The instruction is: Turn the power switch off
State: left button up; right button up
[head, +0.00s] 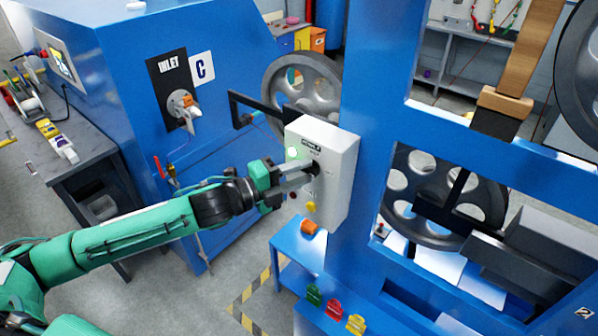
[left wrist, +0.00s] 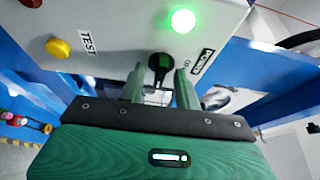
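The power switch is a black rotary knob (left wrist: 160,65) on the front of a white control box (head: 334,165), next to a "POWER" label (left wrist: 201,62). A green light (left wrist: 182,20) beside it is lit; it also shows in the head view (head: 292,153). My left gripper (head: 310,174) reaches the box from the left. In the left wrist view its two fingers (left wrist: 160,78) are apart, one on each side of the knob. I cannot tell whether they touch it. The fingers partly hide the knob in the head view. My right gripper is not in view.
A yellow button (left wrist: 58,48) by a "TEST" label sits lower on the box. The box is fixed to a blue machine frame (head: 371,100). A black bar (head: 240,108) and a large grey pulley (head: 310,88) are behind. Colored padlocks (head: 334,308) are below.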

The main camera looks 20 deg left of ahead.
pick_arm(q)
jog(key=c, duration=0.7)
grip_shut()
